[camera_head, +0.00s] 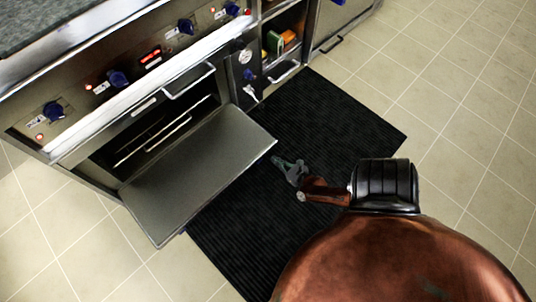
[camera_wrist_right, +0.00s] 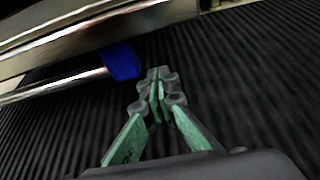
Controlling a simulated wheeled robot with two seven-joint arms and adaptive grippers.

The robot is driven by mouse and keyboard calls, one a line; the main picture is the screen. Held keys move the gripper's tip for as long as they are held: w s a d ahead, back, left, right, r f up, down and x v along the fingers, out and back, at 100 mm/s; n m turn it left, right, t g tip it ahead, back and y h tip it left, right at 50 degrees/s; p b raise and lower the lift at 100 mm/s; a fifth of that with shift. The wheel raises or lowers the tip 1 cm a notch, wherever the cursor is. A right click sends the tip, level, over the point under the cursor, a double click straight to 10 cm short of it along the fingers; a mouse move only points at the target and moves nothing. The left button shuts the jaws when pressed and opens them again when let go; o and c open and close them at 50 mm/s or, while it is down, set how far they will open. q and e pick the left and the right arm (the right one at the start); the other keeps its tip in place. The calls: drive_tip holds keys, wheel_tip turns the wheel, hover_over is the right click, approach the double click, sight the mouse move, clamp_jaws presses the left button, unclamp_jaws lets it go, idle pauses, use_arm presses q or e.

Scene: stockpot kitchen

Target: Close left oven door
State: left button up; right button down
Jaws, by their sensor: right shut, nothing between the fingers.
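The left oven door (camera_head: 200,170) is a flat grey metal panel. It hangs open, folded down and outward from the dark oven cavity (camera_head: 150,135) with its racks showing. In the right wrist view a metal bar with a blue end piece (camera_wrist_right: 122,62) runs beneath the door's edge (camera_wrist_right: 90,35). My right gripper (camera_head: 280,162) is just beyond the door's right front corner, low over the black mat. In the right wrist view its green-padded fingers (camera_wrist_right: 155,76) are together and empty, just right of the blue end, apparently apart from it. My left gripper is out of view.
The black ribbed mat (camera_head: 345,120) lies on the tiled floor (camera_head: 450,70) in front of the stove. Blue knobs (camera_head: 118,78) line the panel above the oven. A shelf compartment with colourful items (camera_head: 275,42) is to the right.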

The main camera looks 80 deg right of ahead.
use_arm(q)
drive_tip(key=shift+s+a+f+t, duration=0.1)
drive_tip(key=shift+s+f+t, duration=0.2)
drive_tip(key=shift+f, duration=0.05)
use_arm(e)
drive_tip(key=shift+w+d+r, duration=0.35)
drive_tip(key=shift+w+r, duration=0.15)
drive_tip(key=shift+r, duration=0.3)
drive_tip(key=shift+w+d+r, duration=0.3)
drive_tip(key=shift+w+r, duration=0.15)
drive_tip(key=shift+r, duration=0.35)
